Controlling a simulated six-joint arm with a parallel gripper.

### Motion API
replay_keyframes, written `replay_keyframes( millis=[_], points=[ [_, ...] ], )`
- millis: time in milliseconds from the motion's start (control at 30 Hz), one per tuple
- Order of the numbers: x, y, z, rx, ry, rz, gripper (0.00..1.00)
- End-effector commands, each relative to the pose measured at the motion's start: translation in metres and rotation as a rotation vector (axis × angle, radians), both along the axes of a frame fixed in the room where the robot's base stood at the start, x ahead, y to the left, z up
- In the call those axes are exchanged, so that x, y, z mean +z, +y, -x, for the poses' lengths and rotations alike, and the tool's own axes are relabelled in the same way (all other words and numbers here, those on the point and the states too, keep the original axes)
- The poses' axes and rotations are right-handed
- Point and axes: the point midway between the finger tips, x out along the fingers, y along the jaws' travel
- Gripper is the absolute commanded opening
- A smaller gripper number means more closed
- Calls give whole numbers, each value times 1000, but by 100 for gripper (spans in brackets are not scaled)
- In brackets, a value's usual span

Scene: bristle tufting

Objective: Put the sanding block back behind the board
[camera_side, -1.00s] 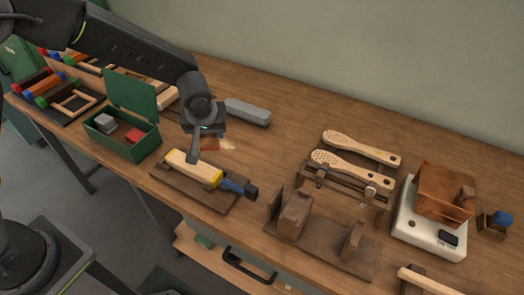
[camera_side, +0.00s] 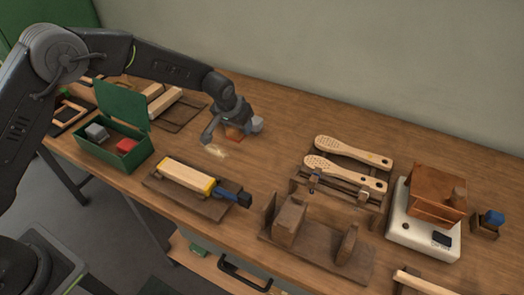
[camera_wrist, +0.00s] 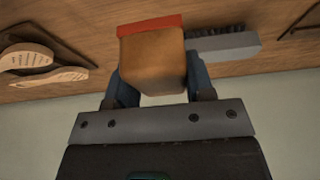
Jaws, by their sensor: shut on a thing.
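The sanding block (camera_side: 234,133), brown with a red base, is in my gripper, behind the board. In the wrist view the sanding block (camera_wrist: 152,57) sits between my two dark fingers, which close on its sides. My gripper (camera_side: 226,126) is low over the bench; I cannot tell whether the block touches the bench top. The dark board (camera_side: 216,211) lies in front, with a pale wooden piece (camera_side: 185,173) on it and a blue-and-black clamp (camera_side: 232,195) at its right end.
A grey brush (camera_wrist: 225,45) lies close beside the block. A pale dust patch (camera_side: 217,151) lies between block and board. An open green box (camera_side: 113,158) is at left. Wooden brush bodies (camera_side: 352,152) rest on a rack at right. Bench between gripper and rack is clear.

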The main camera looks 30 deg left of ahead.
Motion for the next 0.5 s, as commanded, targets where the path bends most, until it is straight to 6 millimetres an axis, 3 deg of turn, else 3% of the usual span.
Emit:
replay_keyframes(
  millis=[233, 500],
  points=[
    [-32, -51, -10, -3, 0, -1, 23],
    [-45, -68, -14, 1, 1, -2, 23]
  ],
)
